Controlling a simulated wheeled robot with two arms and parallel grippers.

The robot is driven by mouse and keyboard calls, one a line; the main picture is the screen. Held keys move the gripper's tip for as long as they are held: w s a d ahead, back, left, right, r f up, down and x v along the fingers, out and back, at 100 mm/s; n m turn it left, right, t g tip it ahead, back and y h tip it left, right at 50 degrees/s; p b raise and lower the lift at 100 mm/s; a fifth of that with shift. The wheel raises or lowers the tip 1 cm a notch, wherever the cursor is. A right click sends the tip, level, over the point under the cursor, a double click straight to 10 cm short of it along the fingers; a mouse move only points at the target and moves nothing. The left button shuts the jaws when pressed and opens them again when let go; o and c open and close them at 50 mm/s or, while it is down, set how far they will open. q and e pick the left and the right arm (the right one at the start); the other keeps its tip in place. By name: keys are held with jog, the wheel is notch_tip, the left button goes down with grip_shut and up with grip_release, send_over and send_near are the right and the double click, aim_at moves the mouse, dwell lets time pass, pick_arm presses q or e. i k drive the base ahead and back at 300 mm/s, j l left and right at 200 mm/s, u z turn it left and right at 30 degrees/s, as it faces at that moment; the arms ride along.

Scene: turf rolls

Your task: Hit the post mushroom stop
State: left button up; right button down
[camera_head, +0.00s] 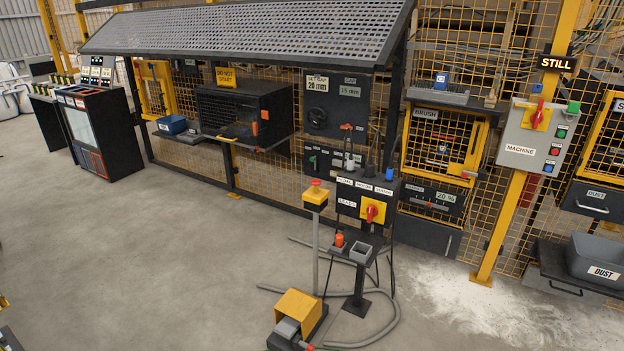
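The post mushroom stop (316,184) is a red button on top of a yellow box (315,196). The box sits on a thin upright grey post (316,250) that stands on the floor in the middle of the view. The button's top is uncovered, and nothing touches it. I cannot tell from its height whether it is pressed in. Neither of my grippers can be made out in the head view. Small dark and yellow bits show at the lower left edge, but I cannot tell what they are.
A yellow-hooded foot pedal (298,312) lies at the post's foot. Just right stands a pedestal with a red-and-yellow switch (372,211) and a small shelf. A grey hose (390,325) curves over the floor. A machine panel (535,138) hangs on a yellow column. The left floor is clear.

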aim_at(316, 182)
jog(key=i+j, duration=1.9)
jog(key=j+u, duration=0.05)
jog(key=j, duration=0.05)
